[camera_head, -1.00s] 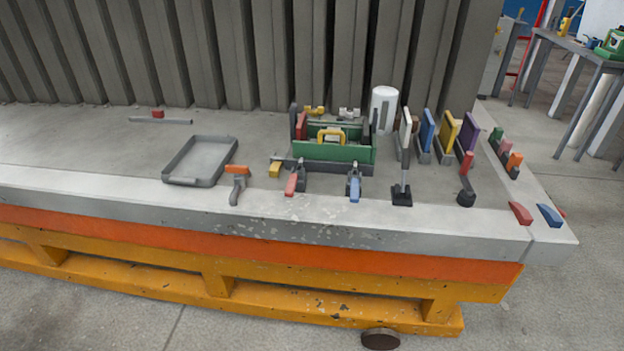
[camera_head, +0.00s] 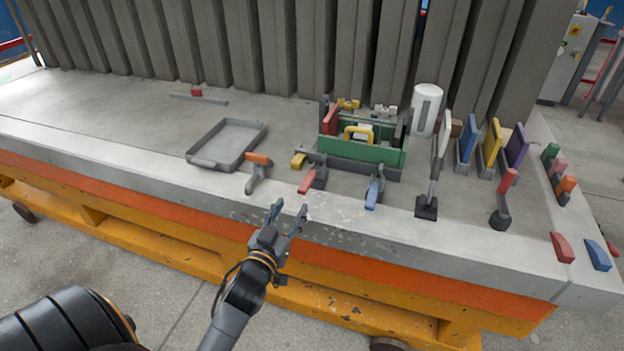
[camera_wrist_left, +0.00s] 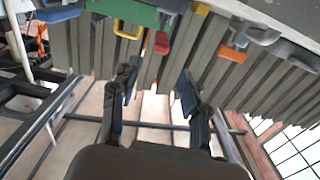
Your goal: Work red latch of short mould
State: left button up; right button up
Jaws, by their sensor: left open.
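The short mould (camera_head: 365,152) is a green-walled box with a yellow handle, on the grey bench. The red latch (camera_head: 307,182) is a red lever on a dark clamp at the mould's front left. In the left wrist view, a red lever (camera_wrist_left: 161,42) shows just beyond the fingertips, near the green wall (camera_wrist_left: 112,10). My left gripper (camera_head: 287,212) is open and empty. It is in front of the red latch, over the bench's front edge, apart from it. Its open fingers also show in the left wrist view (camera_wrist_left: 158,80). My right gripper is out of view.
A blue latch (camera_head: 374,192) is right of the red one. An orange-handled tool (camera_head: 258,172) lies to the left, by a grey tray (camera_head: 198,162). A black-based upright tool (camera_head: 427,205) and coloured panels (camera_head: 468,138) stand right. Grey ribbed panels (camera_head: 270,45) block the back.

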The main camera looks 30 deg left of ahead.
aim_at(307, 181)
pick_arm(q)
jog(key=p+x, duration=0.1)
jog(key=x, duration=1)
jog(key=shift+w, duration=0.4)
jog(key=shift+c, duration=0.2)
grip_shut()
